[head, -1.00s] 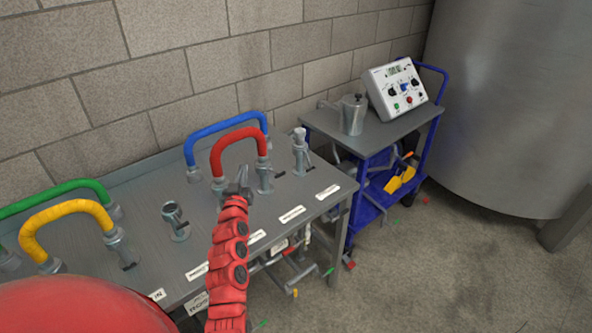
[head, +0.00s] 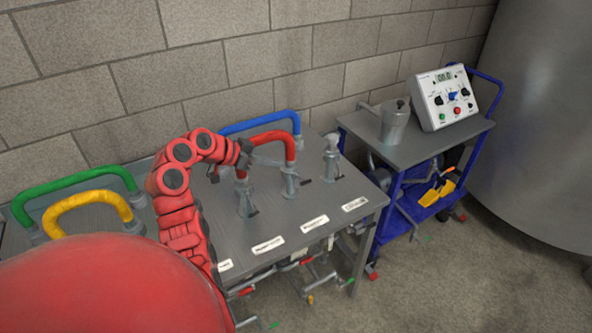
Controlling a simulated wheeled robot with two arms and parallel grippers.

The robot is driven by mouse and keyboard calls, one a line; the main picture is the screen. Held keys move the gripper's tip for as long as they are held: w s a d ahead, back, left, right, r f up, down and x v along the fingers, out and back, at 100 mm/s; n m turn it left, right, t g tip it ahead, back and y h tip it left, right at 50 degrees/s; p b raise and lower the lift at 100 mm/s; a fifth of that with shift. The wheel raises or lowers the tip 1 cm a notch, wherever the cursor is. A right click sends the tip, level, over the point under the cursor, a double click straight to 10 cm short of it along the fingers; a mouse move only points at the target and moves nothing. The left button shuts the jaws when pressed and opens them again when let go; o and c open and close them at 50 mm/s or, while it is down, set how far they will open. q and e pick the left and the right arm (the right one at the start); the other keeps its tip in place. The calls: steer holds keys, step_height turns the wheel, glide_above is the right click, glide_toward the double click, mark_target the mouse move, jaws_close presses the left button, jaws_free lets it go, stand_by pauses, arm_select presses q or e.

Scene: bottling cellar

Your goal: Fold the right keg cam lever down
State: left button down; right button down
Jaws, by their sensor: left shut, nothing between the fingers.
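Several metal posts stand on the grey bench (head: 290,218), some with a small dark lever at the side. The rightmost post (head: 332,160) is upright with no hose on it, and its dark lever (head: 340,178) sticks out low on its right. I cannot tell which lever is the right keg one. A red hose (head: 272,135) arches to a post (head: 289,184) whose lever (head: 305,182) also points right. My left gripper (head: 244,154) is shut and empty above the bench, by the red hose's left part. My arm hides part of the bench. My right gripper is out of view.
Blue (head: 262,122), green (head: 70,183) and yellow (head: 85,205) hoses arch over the bench. A blue trolley (head: 396,213) with a metal pot (head: 394,122) and a control box (head: 446,98) stands right. A brick wall is behind; the floor at right is mostly clear.

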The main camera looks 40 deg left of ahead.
arm_select(q)
steer(key=p, duration=0.3)
glide_toward(309, 180)
steer(key=w+d+r, duration=0.1)
steer(key=w+d, duration=0.1)
steer(key=w, duration=0.2)
steer(key=f+p, duration=0.1)
steer(key=f, duration=0.3)
steer(key=shift+w+f+p, duration=0.1)
steer(key=shift+w+p, duration=0.15)
steer(key=shift+p, duration=0.1)
